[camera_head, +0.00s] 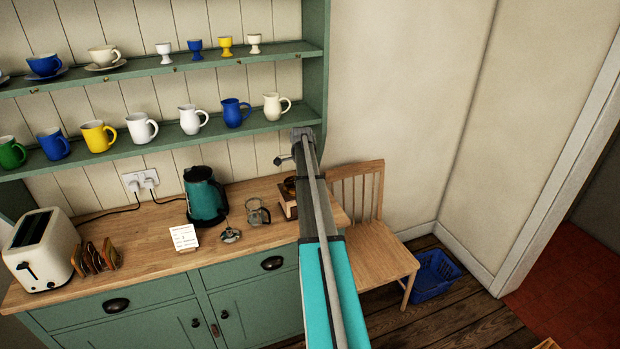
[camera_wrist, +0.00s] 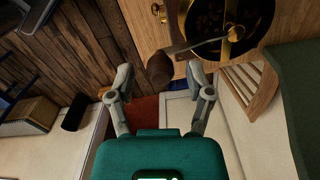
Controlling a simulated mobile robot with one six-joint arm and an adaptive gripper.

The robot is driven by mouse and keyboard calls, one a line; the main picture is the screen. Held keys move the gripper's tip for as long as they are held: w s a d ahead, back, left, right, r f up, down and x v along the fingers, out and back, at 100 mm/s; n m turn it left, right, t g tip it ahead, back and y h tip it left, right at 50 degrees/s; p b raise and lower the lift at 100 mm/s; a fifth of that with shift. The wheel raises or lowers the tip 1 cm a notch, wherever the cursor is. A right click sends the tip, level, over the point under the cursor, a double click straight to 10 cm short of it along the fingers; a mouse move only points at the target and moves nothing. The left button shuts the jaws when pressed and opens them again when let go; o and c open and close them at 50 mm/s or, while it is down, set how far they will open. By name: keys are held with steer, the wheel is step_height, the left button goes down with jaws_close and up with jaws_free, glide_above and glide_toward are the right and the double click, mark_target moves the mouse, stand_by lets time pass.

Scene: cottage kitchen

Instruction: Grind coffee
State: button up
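The coffee grinder is a wooden box (camera_wrist: 145,25) with a brass knob and an open bowl of dark beans (camera_wrist: 222,20), at the top of the wrist view. Its metal crank (camera_wrist: 195,44) ends in a brown wooden handle (camera_wrist: 159,68). In the head view the grinder (camera_head: 288,205) stands on the worktop, mostly hidden behind my arm. My gripper (camera_wrist: 160,78) is open, with its fingers apart. In the wrist view the crank handle shows between the fingertips; I cannot tell its depth or whether anything touches.
The worktop (camera_head: 150,260) holds a glass jug (camera_head: 257,213), a metal lid (camera_head: 230,235), a note card (camera_head: 184,238), a teal kettle (camera_head: 205,195), a toaster (camera_head: 42,255) and a toast rack (camera_head: 95,258). Shelves with mugs (camera_head: 98,136) hang above. A wooden chair (camera_head: 375,265) stands to the right.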

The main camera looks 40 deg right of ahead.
steer(key=shift+w+a, duration=0.1)
steer(key=shift+w, duration=0.05)
stand_by(0.4)
steer(key=shift+a, duration=0.25)
steer(key=s+a+f+n+b, duration=0.25)
steer(key=a+n, duration=0.35)
steer(key=a, duration=0.8)
steer(key=s+a+f+n+b, duration=0.1)
steer(key=s+a+n, duration=0.35)
steer(key=a, duration=0.85)
steer(key=s+a+f+n+b, duration=0.2)
steer(key=a+n, duration=0.5)
steer(key=a, duration=0.7)
steer(key=s+a+f+n+b, duration=0.2)
steer(key=s+a+n, duration=0.5)
steer(key=s+a, duration=0.3)
steer(key=shift+a, duration=1.1)
